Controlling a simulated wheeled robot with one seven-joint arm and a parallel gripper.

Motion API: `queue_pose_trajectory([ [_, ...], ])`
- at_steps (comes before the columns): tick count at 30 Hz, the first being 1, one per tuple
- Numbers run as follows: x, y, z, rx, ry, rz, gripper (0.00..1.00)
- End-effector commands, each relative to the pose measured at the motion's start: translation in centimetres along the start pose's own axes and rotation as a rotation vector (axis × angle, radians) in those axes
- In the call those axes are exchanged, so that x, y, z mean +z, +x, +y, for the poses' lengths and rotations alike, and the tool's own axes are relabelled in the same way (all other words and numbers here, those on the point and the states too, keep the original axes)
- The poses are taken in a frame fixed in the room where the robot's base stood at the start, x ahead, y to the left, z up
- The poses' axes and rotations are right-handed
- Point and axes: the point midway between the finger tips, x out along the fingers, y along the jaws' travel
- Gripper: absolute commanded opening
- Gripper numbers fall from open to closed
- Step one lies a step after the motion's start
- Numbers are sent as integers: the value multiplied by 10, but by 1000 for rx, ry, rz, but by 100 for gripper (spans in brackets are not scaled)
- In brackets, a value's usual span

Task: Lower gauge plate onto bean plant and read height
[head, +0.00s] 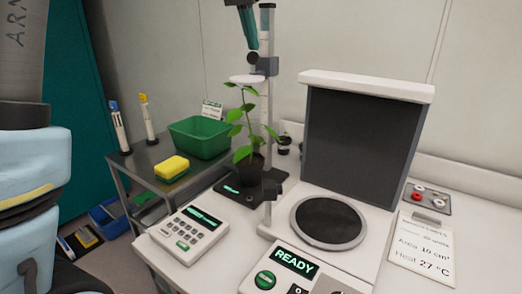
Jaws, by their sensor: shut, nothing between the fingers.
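The bean plant (243,125) stands upright in a dark pot (251,165) on the black base of the height gauge (232,192). The white gauge plate (246,79) is level, right at the plant's top leaves; I cannot tell whether it touches them. It is carried by a dark slider (266,66) with a round knob (252,58) on the upright post (266,105). My gripper (252,47), with teal fingers, is shut and empty just above the knob; contact is unclear. The scale reading is too small to read.
A green tub (198,139) and yellow sponge (172,168) are on the side cart at left. A keypad device (189,231) is in front. At right stand a dark-panelled unit (357,145), a round black disc (329,221) and a READY display (294,262).

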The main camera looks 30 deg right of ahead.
Motion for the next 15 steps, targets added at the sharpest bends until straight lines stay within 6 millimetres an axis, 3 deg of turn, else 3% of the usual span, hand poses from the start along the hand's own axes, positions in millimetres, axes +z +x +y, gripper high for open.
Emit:
queue_pose_trajectory([
  [15, -3, -7, 0, 0, 0, 0, 0],
])
